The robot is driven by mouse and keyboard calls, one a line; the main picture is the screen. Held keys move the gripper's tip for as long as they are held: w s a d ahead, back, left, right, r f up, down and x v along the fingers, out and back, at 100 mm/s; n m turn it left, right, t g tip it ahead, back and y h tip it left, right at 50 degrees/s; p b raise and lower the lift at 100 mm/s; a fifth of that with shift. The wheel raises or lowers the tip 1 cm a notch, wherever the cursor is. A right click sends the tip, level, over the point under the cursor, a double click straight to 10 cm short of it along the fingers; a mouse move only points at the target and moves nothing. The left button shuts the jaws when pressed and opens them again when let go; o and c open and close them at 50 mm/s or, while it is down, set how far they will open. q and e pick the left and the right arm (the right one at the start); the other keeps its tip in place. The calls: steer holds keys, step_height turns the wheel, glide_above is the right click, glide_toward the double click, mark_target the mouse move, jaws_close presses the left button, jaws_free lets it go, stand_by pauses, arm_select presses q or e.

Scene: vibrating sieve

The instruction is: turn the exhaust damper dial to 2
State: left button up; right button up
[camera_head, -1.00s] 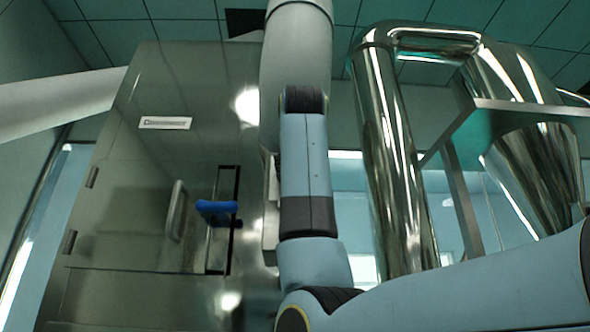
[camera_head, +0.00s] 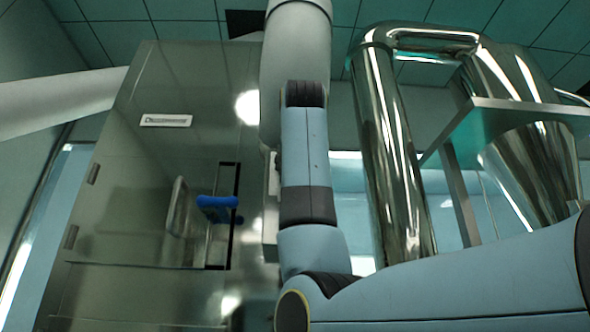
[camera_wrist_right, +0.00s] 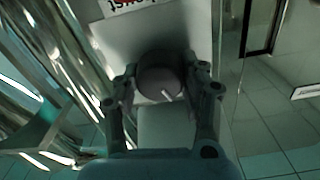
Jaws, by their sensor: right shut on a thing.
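The damper dial (camera_wrist_right: 160,78) is a dark round knob with a pale pointer mark. It shows in the right wrist view, on a light grey panel (camera_wrist_right: 115,40). My right gripper (camera_wrist_right: 161,84) has one finger on each side of the dial and is shut on it. The pointer slants toward the lower right of that view. Numbers around the dial cannot be read. In the head view my right arm hides the dial and the gripper. My left gripper is not in view.
A steel cabinet (camera_head: 140,220) with a door handle (camera_head: 176,207) and a blue lever (camera_head: 217,202) stands at left in the head view. A shiny bent pipe (camera_head: 395,160) and a steel funnel (camera_head: 530,170) are at right.

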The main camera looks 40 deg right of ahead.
steer(key=m+b, duration=0.1)
steer(key=m, duration=0.2)
steer(key=shift+m, duration=0.4)
steer(key=shift+s+d+m+b, duration=0.1)
steer(key=shift+m+b, duration=0.5)
steer(key=shift+m, duration=1.1)
steer(key=o, duration=1.2)
steer(key=v, duration=1.2)
steer(key=shift+f, duration=0.1)
